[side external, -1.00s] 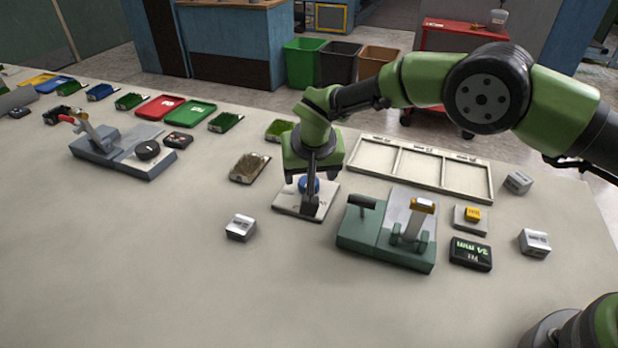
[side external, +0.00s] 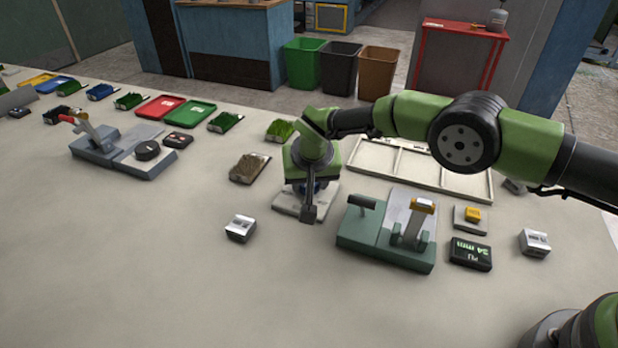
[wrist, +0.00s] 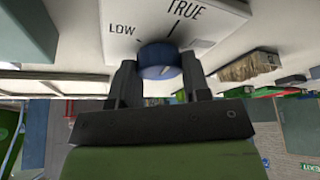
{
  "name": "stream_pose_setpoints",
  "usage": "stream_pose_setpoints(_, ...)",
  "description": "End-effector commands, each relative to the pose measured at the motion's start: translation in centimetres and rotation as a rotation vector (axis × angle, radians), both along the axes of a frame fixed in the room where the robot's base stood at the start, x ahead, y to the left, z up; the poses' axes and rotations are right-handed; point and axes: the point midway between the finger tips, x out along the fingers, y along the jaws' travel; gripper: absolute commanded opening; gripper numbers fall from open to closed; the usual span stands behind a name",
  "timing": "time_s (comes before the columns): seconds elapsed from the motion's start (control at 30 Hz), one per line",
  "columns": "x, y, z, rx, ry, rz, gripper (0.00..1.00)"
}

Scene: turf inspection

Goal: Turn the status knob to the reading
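The blue status knob (wrist: 160,62) sits on a white plate (wrist: 125,22) marked "LOW" and "TRUE", with part of another label at the right. In the wrist view my gripper (wrist: 160,75) has one finger on each side of the knob, seemingly touching it. A pale mark shows on the knob, but I cannot tell exactly which label it points to. In the side view my gripper (side external: 310,200) is down over the plate (side external: 289,204) and hides most of the knob.
A green fixture (side external: 372,245) with a yellow-topped lever stands right of the plate. A silver block (side external: 240,228) lies to the left, and a brown turf tray (side external: 249,168) behind it. A pale divided tray (side external: 385,178) lies behind the fixture. The front of the table is clear.

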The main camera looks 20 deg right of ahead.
Motion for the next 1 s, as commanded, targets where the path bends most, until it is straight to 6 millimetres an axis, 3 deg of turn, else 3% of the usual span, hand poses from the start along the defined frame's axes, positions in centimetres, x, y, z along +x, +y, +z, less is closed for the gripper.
stream_pose_setpoints(0.87,0.07,0.01,0.08,0.0,-0.002,-0.134,0.2)
stream_pose_setpoints(0.9,0.07,0.0,0.08,-0.001,-0.002,-0.134,0.53)
stream_pose_setpoints(1.0,0.06,0.01,0.07,0.0,-0.001,-0.134,0.69)
